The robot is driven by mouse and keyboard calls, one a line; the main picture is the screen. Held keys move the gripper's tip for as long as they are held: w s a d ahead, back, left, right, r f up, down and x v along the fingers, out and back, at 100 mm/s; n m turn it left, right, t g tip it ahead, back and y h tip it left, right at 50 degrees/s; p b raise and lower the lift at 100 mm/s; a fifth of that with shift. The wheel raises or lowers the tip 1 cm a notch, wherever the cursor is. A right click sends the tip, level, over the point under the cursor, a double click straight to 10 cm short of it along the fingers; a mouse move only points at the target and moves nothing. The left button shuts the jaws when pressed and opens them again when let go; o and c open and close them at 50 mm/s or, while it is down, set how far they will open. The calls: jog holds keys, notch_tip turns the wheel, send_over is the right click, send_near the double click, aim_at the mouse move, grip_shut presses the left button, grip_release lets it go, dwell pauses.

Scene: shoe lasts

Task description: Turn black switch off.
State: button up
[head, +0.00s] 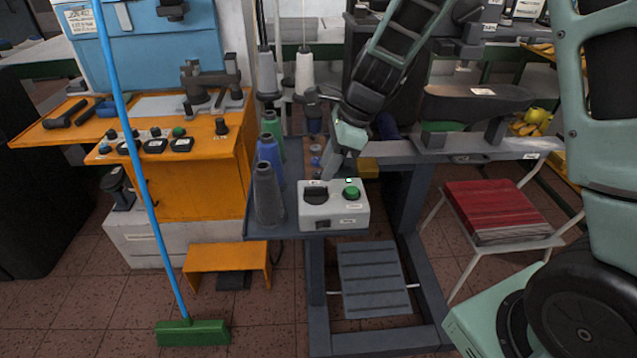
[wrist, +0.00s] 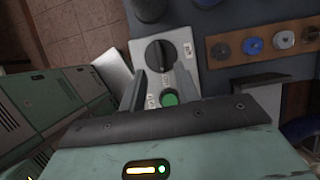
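The black switch (head: 316,191) is a round rotary knob on a white control box (head: 335,218) at the middle of the head view. In the wrist view the black switch (wrist: 160,53) has a raised bar that runs roughly up and down the picture. A green button (head: 352,193) sits beside it, and it also shows in the wrist view (wrist: 169,98). My gripper (head: 333,168) is above the box, pointing down. In the wrist view my gripper (wrist: 160,75) has its fingers apart, with nothing held between them. The fingertips appear close to the switch; contact cannot be told.
Thread cones (head: 266,195) stand just left of the box. A wooden strip with bobbins (wrist: 265,44) is near the box in the wrist view. An orange bench (head: 190,150) and a broom (head: 145,190) are at left. A red-seated chair (head: 490,208) stands at right.

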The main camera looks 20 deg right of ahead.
aim_at(316, 187)
jog(key=x, duration=0.5)
jog(key=shift+a+f, duration=0.15)
jog(key=shift+f, duration=0.2)
grip_shut()
